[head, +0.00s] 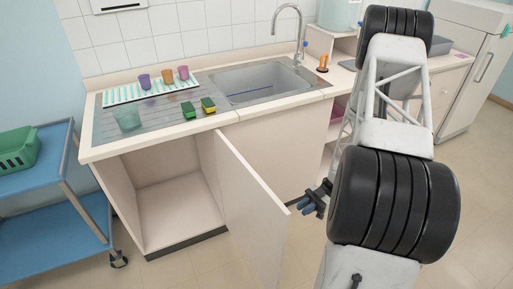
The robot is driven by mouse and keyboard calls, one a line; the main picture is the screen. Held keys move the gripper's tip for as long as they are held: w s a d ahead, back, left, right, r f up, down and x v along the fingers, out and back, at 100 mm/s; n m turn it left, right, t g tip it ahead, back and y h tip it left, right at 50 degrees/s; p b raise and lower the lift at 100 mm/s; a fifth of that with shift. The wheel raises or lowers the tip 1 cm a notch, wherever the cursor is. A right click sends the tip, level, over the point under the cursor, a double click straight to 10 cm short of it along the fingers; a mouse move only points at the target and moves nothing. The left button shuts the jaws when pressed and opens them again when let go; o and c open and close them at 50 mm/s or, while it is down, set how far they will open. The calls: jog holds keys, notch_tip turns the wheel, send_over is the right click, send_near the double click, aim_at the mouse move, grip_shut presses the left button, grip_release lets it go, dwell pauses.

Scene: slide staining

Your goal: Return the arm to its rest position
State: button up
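My arm rises large on the right side of the head view, with its black ribbed joints and white links in front of the counter's right end. My gripper (307,206) shows small and dark with bluish tips at the left of the large lower joint. It points left and down, close to the open cabinet door (252,205) in the picture. I see nothing held in it. Its fingers are too small and partly hidden to tell whether they are apart.
The sink counter (160,138) bears cups, two sponges (208,105) and a striped mat (120,94). The open door juts into the floor space over the cabinet's front. A blue cart (40,245) with a green basket (18,150) stands left. A white fridge (470,70) stands right.

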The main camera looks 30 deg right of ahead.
jog(key=w+a+r+m+t+h, duration=0.25)
jog(key=w+r+t+h, duration=0.3)
jog(key=w, duration=0.35)
jog(key=w+a+r+m+t+h, duration=0.1)
jog(key=w+a+r+t+h, duration=0.25)
jog(key=w+r, duration=0.45)
notch_tip(320, 180, up, 14)
jog(key=w+a+m+t+h, duration=0.1)
jog(key=w+m+t+h, duration=0.1)
jog(key=m+t+h, duration=0.35)
jog(key=s+a+r+m+g+h, duration=0.45)
jog(key=s+r+m+h, duration=0.25)
jog(key=s+r, duration=0.25)
jog(key=s+a+r+m+g+y, duration=0.1)
jog(key=s+a+m+g+y, duration=0.1)
jog(key=s+a, duration=0.5)
jog(key=s+a+r+m+g+y, duration=0.1)
jog(key=s+a, duration=0.5)
jog(key=s, duration=0.9)
jog(key=shift+a+r+m+g+y, duration=0.25)
jog(key=shift+a+m+g+y, duration=0.15)
jog(key=shift+g, duration=0.5)
